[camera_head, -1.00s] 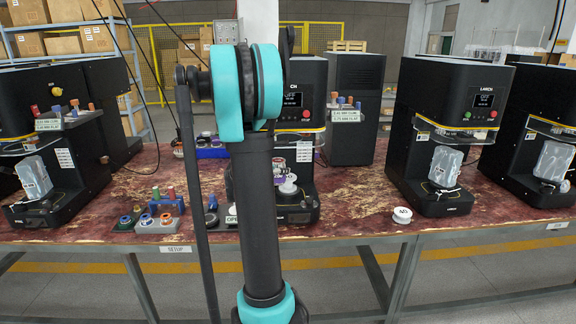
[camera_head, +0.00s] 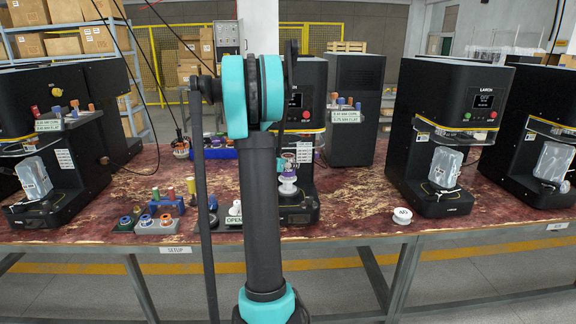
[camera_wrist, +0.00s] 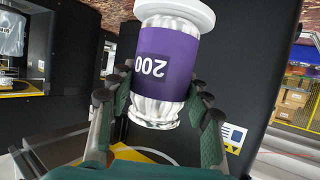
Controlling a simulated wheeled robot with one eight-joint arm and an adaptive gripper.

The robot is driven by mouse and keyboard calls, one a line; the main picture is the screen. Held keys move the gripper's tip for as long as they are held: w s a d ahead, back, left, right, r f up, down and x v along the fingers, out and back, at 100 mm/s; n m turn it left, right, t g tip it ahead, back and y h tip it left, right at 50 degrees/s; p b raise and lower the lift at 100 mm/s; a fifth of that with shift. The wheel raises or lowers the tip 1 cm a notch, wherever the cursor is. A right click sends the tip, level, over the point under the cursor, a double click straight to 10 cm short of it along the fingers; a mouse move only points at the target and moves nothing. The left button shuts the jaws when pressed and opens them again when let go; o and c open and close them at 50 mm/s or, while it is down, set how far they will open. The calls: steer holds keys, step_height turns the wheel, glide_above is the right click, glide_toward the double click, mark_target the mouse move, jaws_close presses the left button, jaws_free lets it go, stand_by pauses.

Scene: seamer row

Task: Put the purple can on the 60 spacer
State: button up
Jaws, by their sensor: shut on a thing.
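The purple can (camera_wrist: 165,62) fills the middle of the wrist view, with an upside-down "200" on its label and bare silver ends. My gripper (camera_wrist: 158,86) is shut on it, one finger on each side. A white disc, seemingly the top of a white spacer (camera_wrist: 178,12), shows at the can's end at the top of the wrist view. In the head view the can (camera_head: 288,177) stands upright right above the white spacer (camera_head: 288,189), on the middle seamer. I cannot tell whether they touch. The spacer's number is not readable. My arm hides most of the gripper there.
The middle seamer (camera_head: 305,105) stands close behind the can. Another white spool (camera_head: 402,215) lies near the table's front edge. Bare table lies right of the middle seamer.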

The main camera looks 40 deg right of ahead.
steer(key=shift+f, duration=0.1)
steer(key=o, duration=1)
steer(key=shift+o, duration=0.2)
steer(key=shift+a+r, duration=0.15)
steer(key=shift+r, duration=0.05)
steer(key=s+a+f+n+y, duration=0.4)
steer(key=s+a, duration=0.5)
steer(key=a, duration=0.5)
steer(key=s+a+f+n+g+y, duration=0.1)
steer(key=s+a+f+n+y, duration=0.3)
steer(key=s+a, duration=0.6)
steer(key=s+a+f+n+y, duration=0.4)
steer(key=s+a, duration=0.5)
steer(key=a, duration=1)
steer(key=shift+s+a+f+n+g, duration=0.15)
steer(key=shift+f+n+g, duration=0.15)
steer(key=shift+f+n, duration=0.35)
steer(key=shift+f, duration=0.1)
